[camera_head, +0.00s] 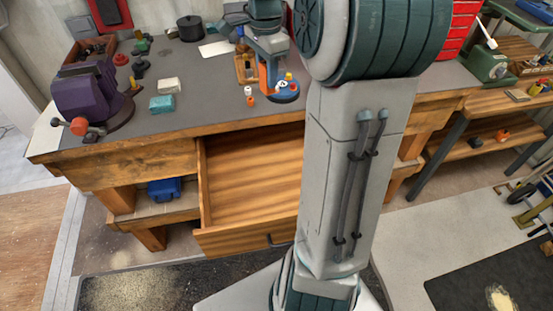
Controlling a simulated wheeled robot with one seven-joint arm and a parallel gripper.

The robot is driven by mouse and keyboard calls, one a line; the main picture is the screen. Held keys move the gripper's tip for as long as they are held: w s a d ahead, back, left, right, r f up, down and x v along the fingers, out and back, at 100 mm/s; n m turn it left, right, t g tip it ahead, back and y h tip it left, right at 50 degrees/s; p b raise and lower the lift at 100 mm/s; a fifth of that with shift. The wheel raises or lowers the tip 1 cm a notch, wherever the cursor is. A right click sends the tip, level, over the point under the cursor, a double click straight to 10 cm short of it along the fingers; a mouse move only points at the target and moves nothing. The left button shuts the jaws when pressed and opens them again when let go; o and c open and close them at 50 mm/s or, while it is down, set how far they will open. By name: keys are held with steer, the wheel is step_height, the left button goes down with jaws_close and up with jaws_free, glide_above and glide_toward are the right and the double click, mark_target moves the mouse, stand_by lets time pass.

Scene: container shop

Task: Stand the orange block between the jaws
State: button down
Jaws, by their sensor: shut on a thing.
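A purple bench vise (88,95) stands at the left end of the workbench. Its jaws are seen from afar, and I cannot make out the gap between them. My gripper (269,78) points down over the back middle of the bench, well to the right of the vise. It is shut on an orange block (263,77), which shows as a small upright orange strip. Part of the block is hidden by the gripper, and I cannot tell whether it touches the bench.
The workbench (205,85) has bare room between vise and gripper. Small bottles stand near my gripper. An open drawer (250,180) juts out in front. My arm hides the bench's right part.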

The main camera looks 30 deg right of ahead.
steer(key=s+d+f+b, duration=0.2)
steer(key=s+d+f, duration=0.2)
steer(key=s+f, duration=0.55)
steer(key=s+d+f+b, duration=0.3)
steer(key=s+d+f, duration=0.1)
steer(key=f, duration=1.1)
steer(key=shift+n, duration=0.4)
steer(key=w+a+f, duration=0.2)
steer(key=a, duration=0.1)
steer(key=w+a+f, duration=0.2)
steer(key=w+a, duration=0.1)
steer(key=w+a+f, duration=0.2)
steer(key=a+f, duration=0.1)
steer(key=shift+w, duration=0.15)
steer(key=shift+a+f, duration=0.1)
steer(key=shift+f, duration=1.95)
steer(key=shift+f, duration=0.2)
steer(key=c, duration=1)
jaws_free()
steer(key=shift+c, duration=0.2)
